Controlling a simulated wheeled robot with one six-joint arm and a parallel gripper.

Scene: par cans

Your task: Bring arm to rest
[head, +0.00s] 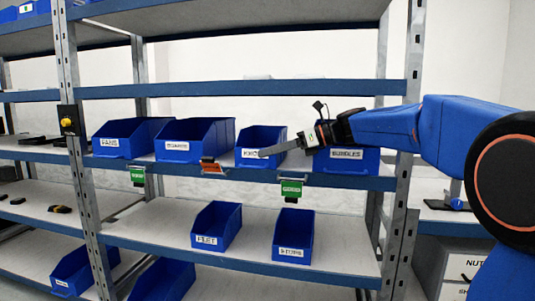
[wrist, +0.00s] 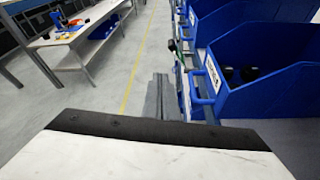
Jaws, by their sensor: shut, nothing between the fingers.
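My blue arm reaches in from the right in the head view, stretched across the front of the shelf rack. My gripper (head: 268,151) points left, level with the middle shelf's bins. It is shut and empty. Its fingers overlap the label of one blue bin (head: 262,134), and my wrist covers part of another blue bin (head: 346,160); I cannot tell whether it touches either. In the wrist view the grey fingers (wrist: 160,96) point away along the aisle, beside the bins.
More blue bins (head: 195,138) stand to the left on the middle shelf, and two (head: 216,226) stand on the shelf below. Green tags (head: 290,188) hang from the shelf edge. In the wrist view, a workbench (wrist: 80,40) stands at left, with clear floor (wrist: 100,85) between.

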